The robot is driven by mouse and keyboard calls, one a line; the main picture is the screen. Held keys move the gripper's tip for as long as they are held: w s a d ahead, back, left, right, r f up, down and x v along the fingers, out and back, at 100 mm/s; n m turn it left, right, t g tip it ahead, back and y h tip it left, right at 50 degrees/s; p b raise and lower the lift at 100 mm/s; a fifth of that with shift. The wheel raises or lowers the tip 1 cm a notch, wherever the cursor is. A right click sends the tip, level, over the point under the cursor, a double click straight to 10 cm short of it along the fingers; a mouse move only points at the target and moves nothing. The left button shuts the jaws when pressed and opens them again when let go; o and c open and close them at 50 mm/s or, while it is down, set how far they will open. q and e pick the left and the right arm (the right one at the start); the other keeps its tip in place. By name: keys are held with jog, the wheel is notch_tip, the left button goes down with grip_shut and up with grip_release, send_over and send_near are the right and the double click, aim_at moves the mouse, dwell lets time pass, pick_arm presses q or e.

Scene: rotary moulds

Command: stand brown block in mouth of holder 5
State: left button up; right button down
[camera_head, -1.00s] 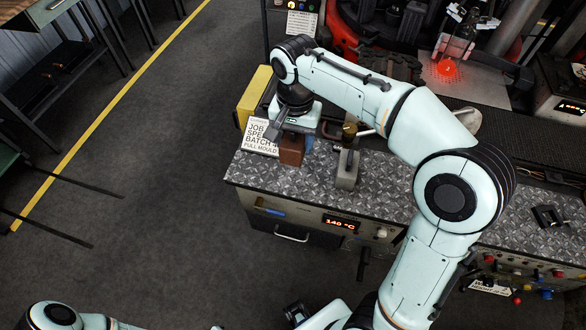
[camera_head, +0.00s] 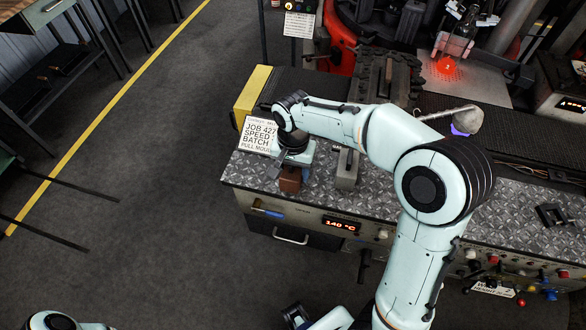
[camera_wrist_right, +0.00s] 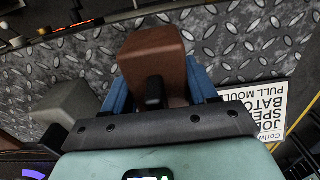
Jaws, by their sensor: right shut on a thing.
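The brown block (camera_head: 290,179) is in my right gripper (camera_head: 291,163), at the front left part of the patterned metal bench top. In the right wrist view the brown block (camera_wrist_right: 152,50) sits between the two blue fingers of the gripper (camera_wrist_right: 160,90), which touch its sides. Whether the block touches the bench cannot be told. No number 5 is readable, so I cannot say which thing is holder 5. A dark piece at the bottom middle of the head view may be my left gripper (camera_head: 297,314); its fingers are not clear.
A grey block-like piece (camera_head: 347,169) stands right of the brown block; it shows in the wrist view too (camera_wrist_right: 66,105). A white job sign (camera_head: 258,136) is behind on the left. The bench's front (camera_head: 300,228) carries a handle and a temperature display.

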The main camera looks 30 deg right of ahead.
jog(key=shift+c, duration=1.6)
grip_release()
jog(key=shift+f, duration=0.1)
